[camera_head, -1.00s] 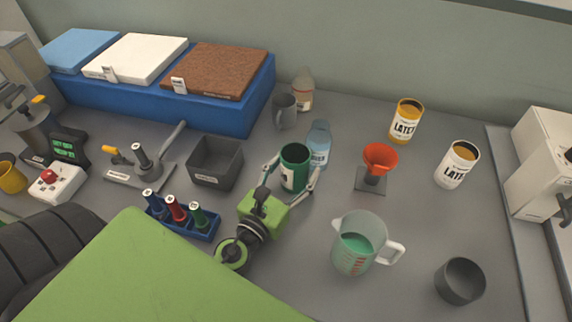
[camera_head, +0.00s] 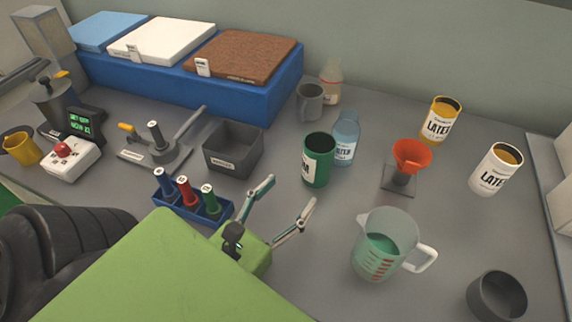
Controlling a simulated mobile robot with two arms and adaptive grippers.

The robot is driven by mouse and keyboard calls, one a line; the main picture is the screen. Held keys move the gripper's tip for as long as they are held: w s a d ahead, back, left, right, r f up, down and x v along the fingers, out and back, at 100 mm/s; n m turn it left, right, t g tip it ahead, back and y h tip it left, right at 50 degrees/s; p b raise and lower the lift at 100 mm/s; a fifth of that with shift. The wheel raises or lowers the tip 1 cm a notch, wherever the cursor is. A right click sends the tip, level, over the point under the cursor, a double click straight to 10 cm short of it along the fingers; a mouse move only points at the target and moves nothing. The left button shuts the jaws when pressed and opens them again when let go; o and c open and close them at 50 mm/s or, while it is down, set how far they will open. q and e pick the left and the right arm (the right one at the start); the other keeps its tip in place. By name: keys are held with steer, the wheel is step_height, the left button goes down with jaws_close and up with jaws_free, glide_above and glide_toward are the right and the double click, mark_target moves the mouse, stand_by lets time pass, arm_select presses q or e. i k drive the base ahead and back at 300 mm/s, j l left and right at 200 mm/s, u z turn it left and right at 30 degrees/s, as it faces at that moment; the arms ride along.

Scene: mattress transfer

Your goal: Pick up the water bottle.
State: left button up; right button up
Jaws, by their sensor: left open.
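The water bottle (camera_head: 345,141) is a clear, light-blue bottle with a dark-lettered label. It stands upright on the grey table, just behind and right of a dark green can (camera_head: 318,162), which hides part of its lower left side. My left gripper (camera_head: 290,195) is green with two thin jointed fingers. It is open and empty, in front of the green can and apart from it and the bottle. My right gripper is not in view.
A red funnel on a stand (camera_head: 410,158) is right of the bottle. A clear pitcher (camera_head: 385,245) with green liquid stands at front right. A grey mug (camera_head: 309,103) and a pale bottle (camera_head: 330,84) are behind. A dark grey bin (camera_head: 232,150) is at left.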

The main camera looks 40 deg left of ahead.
mark_target(347, 130)
steer(key=k, duration=1)
